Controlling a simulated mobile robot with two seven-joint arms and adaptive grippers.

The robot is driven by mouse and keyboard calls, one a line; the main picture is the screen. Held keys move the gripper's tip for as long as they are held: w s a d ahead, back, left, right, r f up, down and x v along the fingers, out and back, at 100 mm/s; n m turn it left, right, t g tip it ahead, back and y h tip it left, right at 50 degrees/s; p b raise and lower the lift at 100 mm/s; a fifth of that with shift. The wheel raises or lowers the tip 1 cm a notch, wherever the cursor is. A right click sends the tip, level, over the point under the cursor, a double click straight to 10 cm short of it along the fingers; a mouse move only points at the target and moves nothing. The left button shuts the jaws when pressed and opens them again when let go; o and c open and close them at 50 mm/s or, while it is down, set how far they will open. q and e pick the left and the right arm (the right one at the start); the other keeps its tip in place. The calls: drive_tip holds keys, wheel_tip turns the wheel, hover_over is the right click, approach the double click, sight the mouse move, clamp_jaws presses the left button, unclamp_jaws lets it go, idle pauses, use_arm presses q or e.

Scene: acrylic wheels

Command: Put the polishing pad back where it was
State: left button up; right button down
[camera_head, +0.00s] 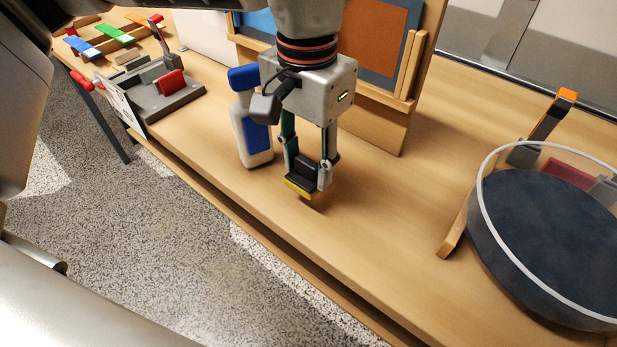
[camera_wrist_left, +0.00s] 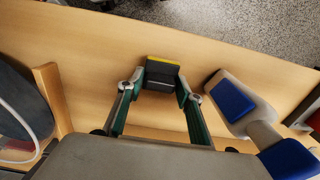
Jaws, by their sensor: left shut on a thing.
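The polishing pad (camera_head: 299,187) is a small black block with a yellow layer along its lower edge. My left gripper (camera_head: 307,175) is shut on it, with a finger on each side. The pad is just over the wooden bench top near its front edge; I cannot tell whether it touches the wood. In the left wrist view the pad (camera_wrist_left: 161,75) sits between the fingertips of my left gripper (camera_wrist_left: 160,91), its yellow edge towards the bench's front edge. My right gripper is not in view.
A white bottle with a blue cap (camera_head: 250,130) stands close left of my left gripper. A framed board (camera_head: 400,90) stands behind. A large dark round wheel (camera_head: 545,245) with a pale ring is at the right. A grey clamp fixture (camera_head: 165,100) is at the left.

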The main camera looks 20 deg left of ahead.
sight(308, 180)
use_arm(q)
wheel_tip(308, 180, down, 4)
drive_tip(key=shift+f, duration=0.1)
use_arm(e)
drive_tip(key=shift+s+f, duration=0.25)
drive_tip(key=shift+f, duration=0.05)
use_arm(q)
drive_tip(key=shift+b, duration=0.3)
drive_tip(key=o, duration=1)
drive_tip(key=shift+f, duration=0.1)
